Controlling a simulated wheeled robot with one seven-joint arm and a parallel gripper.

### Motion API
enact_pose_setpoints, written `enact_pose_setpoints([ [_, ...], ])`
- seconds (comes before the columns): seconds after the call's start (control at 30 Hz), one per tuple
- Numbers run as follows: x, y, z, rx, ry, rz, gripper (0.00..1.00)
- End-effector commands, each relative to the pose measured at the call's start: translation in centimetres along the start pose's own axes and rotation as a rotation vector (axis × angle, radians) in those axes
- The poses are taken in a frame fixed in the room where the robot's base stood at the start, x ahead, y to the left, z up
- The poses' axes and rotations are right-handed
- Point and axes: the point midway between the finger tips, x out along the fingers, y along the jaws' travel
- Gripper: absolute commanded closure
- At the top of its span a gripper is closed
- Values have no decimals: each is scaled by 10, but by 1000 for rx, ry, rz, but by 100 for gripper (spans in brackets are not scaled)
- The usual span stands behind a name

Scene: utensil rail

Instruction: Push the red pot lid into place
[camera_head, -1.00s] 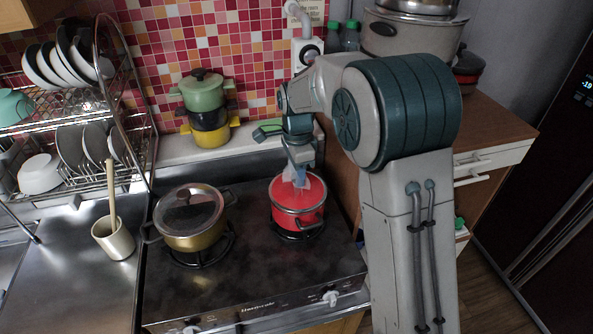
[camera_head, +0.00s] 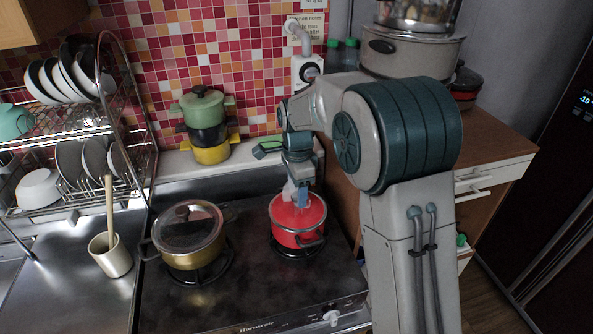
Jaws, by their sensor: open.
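The red pot (camera_head: 296,238) stands on the right burner of the stove. The red lid (camera_head: 312,211) lies over its top inside a pale rim. The lid's knob is hidden by my gripper, and I cannot tell whether the lid sits level. My gripper (camera_head: 299,200) is open and points down at the lid's middle. Its fingertips are at or just above the lid; I cannot tell whether they touch it.
A gold pot (camera_head: 194,255) with a glass lid stands on the left burner. Stacked pots (camera_head: 207,125) stand on the back ledge. A dish rack (camera_head: 75,130) and a utensil cup (camera_head: 111,256) are at left. A wooden cabinet (camera_head: 490,135) is at right.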

Motion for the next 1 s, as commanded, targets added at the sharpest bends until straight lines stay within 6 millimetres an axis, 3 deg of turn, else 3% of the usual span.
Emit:
enact_pose_setpoints([
  [0.5, -107, 0, 0, 0, 0, -4, 44],
  [0.7, -126, 0, 0, 0, 0, -2, 44],
  [1.0, -130, 2, -1, -3, 0, -2, 44],
])
